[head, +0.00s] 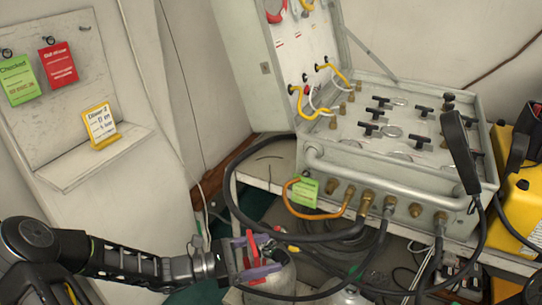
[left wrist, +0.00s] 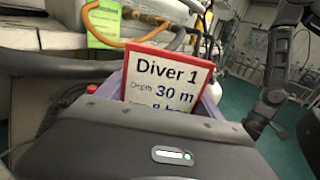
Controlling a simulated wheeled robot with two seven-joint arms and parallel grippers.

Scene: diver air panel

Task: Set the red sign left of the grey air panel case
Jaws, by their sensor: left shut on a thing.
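The red sign is a red-framed white card reading "Diver 1" and "30 m". It shows face-on in the left wrist view (left wrist: 165,80) and nearly edge-on in the head view (head: 253,244). My left gripper (head: 250,268), with purple fingers, is shut on it and holds it low, in front of and left of the grey air panel case (head: 325,172). The sign's lower part is hidden by the gripper in the left wrist view. The case stands open on a pale bench, its lid raised at the back. My right gripper is not in view.
A yellow sign (head: 101,125) stands on the wall shelf (head: 75,168), below hanging green (head: 18,80) and red (head: 59,64) tags. Hoses (head: 235,178) loop off the case front and left side. A green tag (head: 303,192) hangs there. Yellow equipment (head: 522,200) is at right.

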